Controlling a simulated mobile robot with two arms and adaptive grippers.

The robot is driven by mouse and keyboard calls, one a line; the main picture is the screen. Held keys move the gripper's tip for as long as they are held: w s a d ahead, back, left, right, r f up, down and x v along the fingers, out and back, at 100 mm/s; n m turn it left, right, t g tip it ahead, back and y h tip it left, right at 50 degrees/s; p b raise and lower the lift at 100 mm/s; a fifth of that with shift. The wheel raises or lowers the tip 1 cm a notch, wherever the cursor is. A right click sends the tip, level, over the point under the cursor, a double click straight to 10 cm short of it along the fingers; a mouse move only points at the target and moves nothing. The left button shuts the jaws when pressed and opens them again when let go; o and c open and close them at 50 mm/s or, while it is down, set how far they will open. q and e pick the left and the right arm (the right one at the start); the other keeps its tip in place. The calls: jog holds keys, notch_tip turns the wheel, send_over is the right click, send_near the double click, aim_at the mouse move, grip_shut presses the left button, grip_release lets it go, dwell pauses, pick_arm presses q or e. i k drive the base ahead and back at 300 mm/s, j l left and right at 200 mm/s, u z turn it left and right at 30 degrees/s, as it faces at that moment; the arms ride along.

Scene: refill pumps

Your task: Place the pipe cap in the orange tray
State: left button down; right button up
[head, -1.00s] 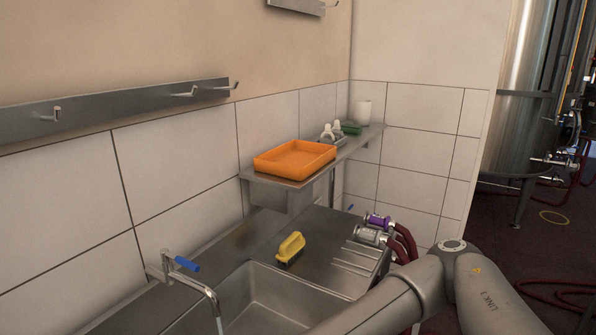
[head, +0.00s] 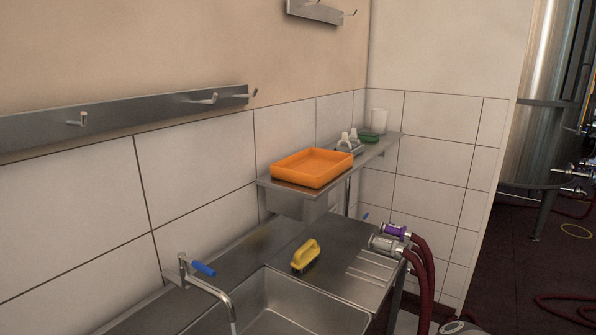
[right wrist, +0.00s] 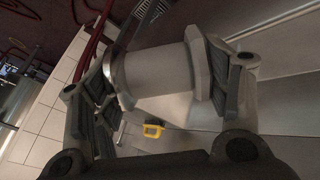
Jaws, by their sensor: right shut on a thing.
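The orange tray (head: 312,167) sits on the steel wall shelf in the head view. It looks empty from here, though its floor is only partly visible. In the right wrist view my right gripper (right wrist: 160,85) is shut on a grey metal cylindrical piece with a flange and a hex-shaped end, the pipe cap (right wrist: 165,72). The cap lies between the two ribbed finger pads. In the head view neither gripper shows; only a bit of my arm is at the bottom edge. My left gripper is not in view.
Below are a sink (head: 290,312), a tap (head: 205,290), a yellow brush (head: 305,256) and hose couplings (head: 390,240) with red hoses.

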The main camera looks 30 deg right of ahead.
aim_at(310, 170)
jog(key=l+u, duration=0.2)
jog(key=u, duration=0.2)
jog(key=l+u, duration=0.2)
jog(key=u, duration=0.15)
jog(key=l+u, duration=0.2)
jog(key=u, duration=0.2)
jog(key=k+l+u, duration=0.15)
jog(key=l, duration=0.25)
jog(key=l+u, duration=0.15)
jog(key=l, duration=0.25)
jog(key=k+l+u, duration=0.15)
jog(key=l, duration=0.2)
jog(key=k+l+u, duration=0.15)
jog(key=l, duration=0.2)
jog(key=k+l+u, duration=0.15)
jog(key=l, duration=0.2)
